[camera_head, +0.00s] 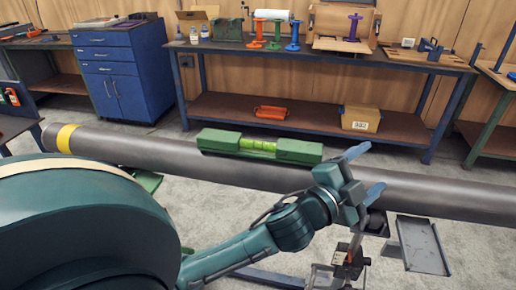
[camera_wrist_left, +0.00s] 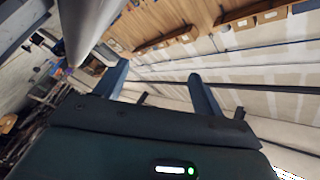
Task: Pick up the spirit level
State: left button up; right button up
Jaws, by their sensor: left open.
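The green spirit level (camera_head: 259,146) lies along the top of the grey pipe in the head view, with its yellow-green vial in the middle. My left gripper (camera_head: 365,172) is to the right of the level, over the pipe, with its two blue fingers spread and nothing between them. It is apart from the level. In the left wrist view the fingers (camera_wrist_left: 160,84) stand apart and empty, and the level does not show there. My right gripper does not show in either view.
The grey pipe (camera_head: 440,195) crosses the head view, with a yellow band (camera_head: 66,139) at left. A grey metal tray (camera_head: 422,246) is at lower right. Behind stand a workbench (camera_head: 320,54) with tools and a blue cabinet (camera_head: 122,72). Bare floor lies between.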

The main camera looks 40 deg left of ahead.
pick_arm(q)
jog(key=d+r+m+g+h, duration=0.1)
jog(key=d+r+m+h, duration=0.7)
jog(key=m+h, duration=0.4)
jog(key=m+g+y+b, duration=0.2)
jog(key=m+g+y, duration=1.5)
jog(key=m, duration=0.6)
send_over(258, 140)
jog(key=shift+g+h, duration=0.3)
jog(key=shift+h, duration=0.1)
notch_tip(258, 140, down, 5)
jog(key=shift+w+b, duration=0.1)
jog(key=shift+b, duration=0.8)
jog(key=shift+f, duration=3.1)
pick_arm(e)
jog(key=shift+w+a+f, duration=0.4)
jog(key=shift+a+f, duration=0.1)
